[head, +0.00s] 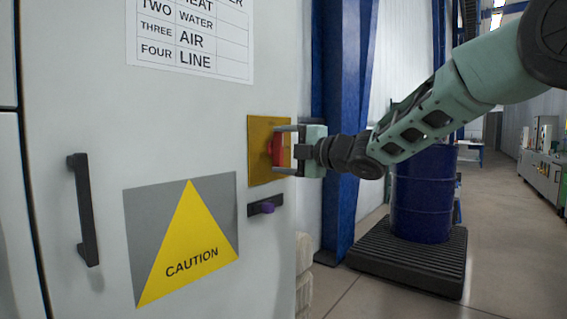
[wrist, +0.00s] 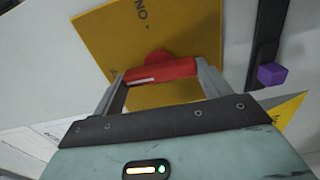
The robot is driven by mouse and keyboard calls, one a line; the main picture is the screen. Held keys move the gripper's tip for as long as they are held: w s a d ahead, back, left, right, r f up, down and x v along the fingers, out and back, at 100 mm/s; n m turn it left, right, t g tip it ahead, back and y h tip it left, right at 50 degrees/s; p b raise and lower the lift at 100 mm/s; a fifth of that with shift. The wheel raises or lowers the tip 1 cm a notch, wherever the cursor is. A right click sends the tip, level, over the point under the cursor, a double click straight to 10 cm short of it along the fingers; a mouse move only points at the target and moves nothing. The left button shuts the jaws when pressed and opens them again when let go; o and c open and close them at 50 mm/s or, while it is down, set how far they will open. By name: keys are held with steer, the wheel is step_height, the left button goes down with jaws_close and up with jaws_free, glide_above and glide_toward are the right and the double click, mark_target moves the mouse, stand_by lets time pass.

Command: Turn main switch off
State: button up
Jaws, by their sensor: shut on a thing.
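The main switch is a red handle (head: 278,149) on a yellow plate (head: 262,176) fixed to the grey cabinet front. My gripper (head: 283,150) reaches in from the right, with one finger above and one below the red handle in the head view. In the wrist view, the red handle (wrist: 160,72) lies between the two fingers of my gripper (wrist: 160,84), and the jaws are shut on it. The yellow plate (wrist: 100,35) shows the letters "NO", upside down in this view. The rest of its lettering is hidden or out of view.
A purple knob (head: 267,208) on a dark strip sits just below the plate. A black door handle (head: 84,210) and a caution sign (head: 150,215) are on the cabinet. A blue pillar (head: 343,120) and a blue drum (head: 423,200) on a black pallet (head: 400,262) stand to the right.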

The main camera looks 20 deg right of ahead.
steer(key=shift+n, duration=0.4)
steer(key=o, duration=1)
steer(key=v, duration=1.7)
steer(key=shift+s+d+b, duration=0.15)
steer(key=shift+b, duration=0.25)
